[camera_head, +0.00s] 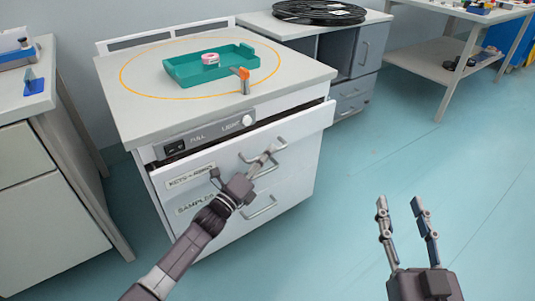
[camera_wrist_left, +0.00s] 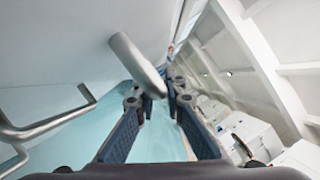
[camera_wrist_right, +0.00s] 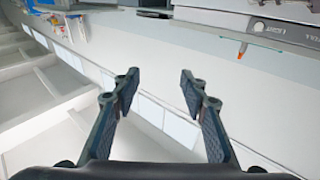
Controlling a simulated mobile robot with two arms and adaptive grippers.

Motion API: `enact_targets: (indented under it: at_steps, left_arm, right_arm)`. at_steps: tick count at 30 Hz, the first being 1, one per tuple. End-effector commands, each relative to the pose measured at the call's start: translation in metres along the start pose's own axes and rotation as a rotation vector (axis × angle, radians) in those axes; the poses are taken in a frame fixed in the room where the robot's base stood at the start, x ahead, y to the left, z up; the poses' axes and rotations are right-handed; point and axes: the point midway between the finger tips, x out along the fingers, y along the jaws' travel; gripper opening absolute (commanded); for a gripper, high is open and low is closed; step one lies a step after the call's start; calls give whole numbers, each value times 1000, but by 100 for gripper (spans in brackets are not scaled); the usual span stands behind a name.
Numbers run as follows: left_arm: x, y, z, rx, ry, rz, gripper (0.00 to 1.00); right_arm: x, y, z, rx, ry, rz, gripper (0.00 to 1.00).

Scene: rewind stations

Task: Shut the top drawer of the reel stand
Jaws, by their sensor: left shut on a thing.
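The reel stand (camera_head: 120,100) is a white cabinet with a grey top and labelled drawers. Its top drawer (camera_head: 308,128) stands out a little, with a dark gap under the panel. My left gripper (camera_head: 268,154) is at the drawer front, shut on the top drawer's bar handle (camera_head: 281,142). In the left wrist view this metal handle (camera_wrist_left: 136,62) runs to the fingertips (camera_wrist_left: 160,88), partly hidden at the grip. My right gripper (camera_head: 403,205) is open and empty above the floor to the right. Its spread fingers also show in the right wrist view (camera_wrist_right: 157,85).
A lower drawer labelled SAMPLES (camera_head: 195,203) has its own handle (camera_head: 262,207). On the stand top are a teal tray (camera_head: 185,80) with a pink-and-white roll (camera_head: 211,61) and an orange-tipped item (camera_head: 244,82). A grey cabinet (camera_head: 30,165) stands left.

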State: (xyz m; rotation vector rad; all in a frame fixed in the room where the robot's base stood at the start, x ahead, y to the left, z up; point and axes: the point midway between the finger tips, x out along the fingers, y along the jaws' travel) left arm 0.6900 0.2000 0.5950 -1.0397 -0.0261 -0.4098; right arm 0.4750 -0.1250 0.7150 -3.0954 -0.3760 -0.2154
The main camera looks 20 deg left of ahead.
Motion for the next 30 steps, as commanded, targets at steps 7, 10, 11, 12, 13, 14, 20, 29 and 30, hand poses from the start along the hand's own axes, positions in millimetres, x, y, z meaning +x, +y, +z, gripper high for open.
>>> enact_targets:
  at_steps: [7,10,11,12,13,14,20,29,30]
  left_arm:
    - [0,0,0,0,0,1,0]
    - [0,2,1,1,0,1,0]
    - [0,2,2,1,0,1,0]
    - [1,4,3,2,0,1,0]
    - [2,5,4,3,0,1,0]
    - [3,7,6,3,0,1,0]
    - [9,19,22,4,0,1,0]
    - [14,26,34,1,-1,4,0]
    - [14,26,35,1,-2,4,0]
  right_arm:
    - [0,0,0,0,0,0,40]
    - [0,0,0,0,1,0,40]
    - [0,0,0,0,5,0,40]
    - [0,0,-4,1,28,-1,40]
    - [0,-1,-10,1,53,-3,40]
    - [0,-2,-15,2,80,-4,40]
    - [-5,-7,-54,8,263,-14,40]
    - [-14,-10,-84,14,399,-20,40]
    - [-14,-10,-84,14,401,-20,40]
